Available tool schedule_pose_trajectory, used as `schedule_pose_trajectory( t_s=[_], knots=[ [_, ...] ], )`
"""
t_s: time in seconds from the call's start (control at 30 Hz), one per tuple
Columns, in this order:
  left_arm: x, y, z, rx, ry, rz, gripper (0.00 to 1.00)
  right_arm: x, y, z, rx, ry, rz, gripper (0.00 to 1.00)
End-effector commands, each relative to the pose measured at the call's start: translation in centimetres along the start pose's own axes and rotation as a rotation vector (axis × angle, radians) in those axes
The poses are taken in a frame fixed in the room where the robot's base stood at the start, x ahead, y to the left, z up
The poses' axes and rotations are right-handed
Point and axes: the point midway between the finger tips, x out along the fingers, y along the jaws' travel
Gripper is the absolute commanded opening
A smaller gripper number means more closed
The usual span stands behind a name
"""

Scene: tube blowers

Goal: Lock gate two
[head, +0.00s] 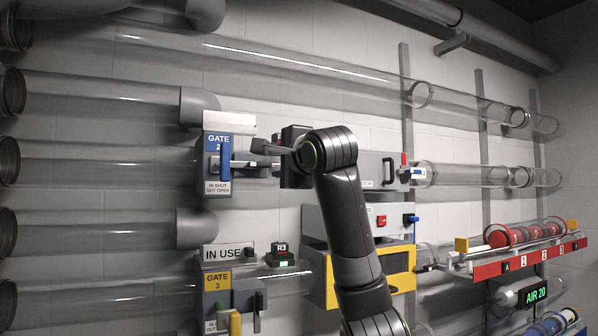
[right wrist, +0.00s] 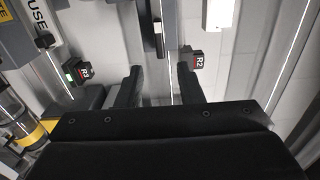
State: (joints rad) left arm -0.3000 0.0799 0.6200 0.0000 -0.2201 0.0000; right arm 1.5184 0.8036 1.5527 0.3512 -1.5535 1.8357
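Gate two (head: 230,136) is a grey box with a blue label on the left in the head view. Its blue handle (head: 225,165) stands upright above a plate reading "IN SHUT OUT OPEN" (head: 218,188). My right gripper (head: 265,152) is just right of the gate and points left towards it. In the right wrist view its two fingers (right wrist: 157,85) are apart with nothing held between them. A small dark block (right wrist: 158,38) lies beyond the gap. The R2 block (right wrist: 198,61) is close to the right finger; in the head view I cannot make it out. My left gripper is not in view.
Gate three (head: 222,280) is below, with an "IN USE" sign (head: 226,253) and the R3 block (head: 280,255) beside it. A yellow-fronted box (head: 368,278) is lower right. Clear tubes (head: 100,180) run along the wall. A red rack (head: 510,258) is at right.

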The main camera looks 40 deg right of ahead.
Motion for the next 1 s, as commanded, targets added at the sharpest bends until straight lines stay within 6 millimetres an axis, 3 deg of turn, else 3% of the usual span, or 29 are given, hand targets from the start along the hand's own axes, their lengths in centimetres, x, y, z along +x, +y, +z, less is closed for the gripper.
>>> schedule_pose_trajectory(
  t_s=[0.03, 0.2, 0.4, 0.6, 1.0],
  knots=[
    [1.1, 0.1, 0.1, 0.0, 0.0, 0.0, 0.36, -1.4, 0.4, -0.1, -0.002, 0.0, -0.006, 0.34],
    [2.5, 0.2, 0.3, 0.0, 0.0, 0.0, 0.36, -5.5, 0.3, 0.0, 0.0, 0.0, -0.006, 0.34],
    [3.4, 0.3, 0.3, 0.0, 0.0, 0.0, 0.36, -8.6, 0.2, 0.0, 0.0, 0.0, -0.002, 0.34],
    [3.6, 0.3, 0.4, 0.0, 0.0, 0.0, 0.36, -9.7, 0.1, 0.0, 0.0, 0.0, 0.001, 0.34],
    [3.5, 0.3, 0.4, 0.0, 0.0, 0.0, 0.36, -9.8, 0.0, 0.0, 0.0, 0.0, 0.001, 0.34]
  ],
)
